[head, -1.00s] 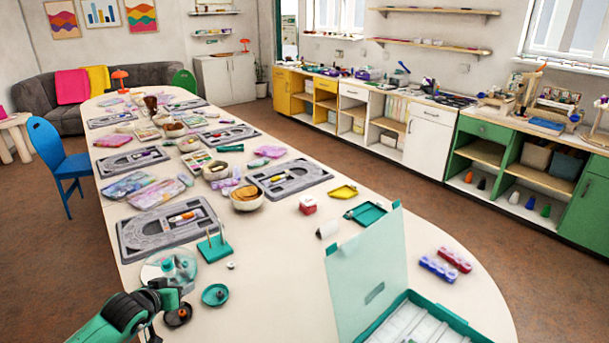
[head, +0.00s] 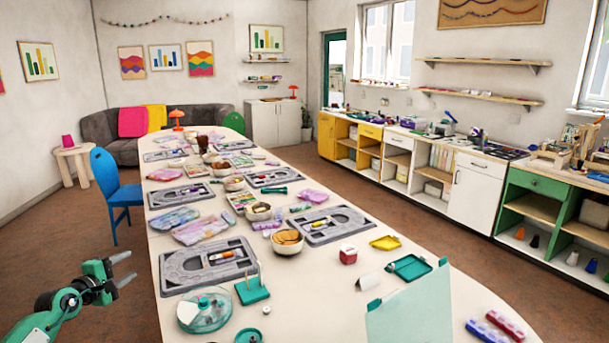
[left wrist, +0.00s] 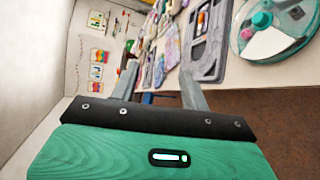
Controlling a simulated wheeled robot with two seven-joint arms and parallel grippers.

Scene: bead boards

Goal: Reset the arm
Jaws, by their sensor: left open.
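My left gripper (head: 122,270) is at the lower left of the head view, past the left edge of the table and above the brown floor. Its two grey fingers are apart with nothing between them. In the left wrist view the fingers (left wrist: 160,87) also stand apart and empty. My right gripper shows in neither view.
The long white table (head: 290,300) carries grey bead boards (head: 207,265), a clear round bead case (head: 203,310), a teal stand (head: 252,290), bowls (head: 287,242) and an open teal-lidded box (head: 412,310). A blue chair (head: 118,190) stands left of the table. Floor beside my left gripper is clear.

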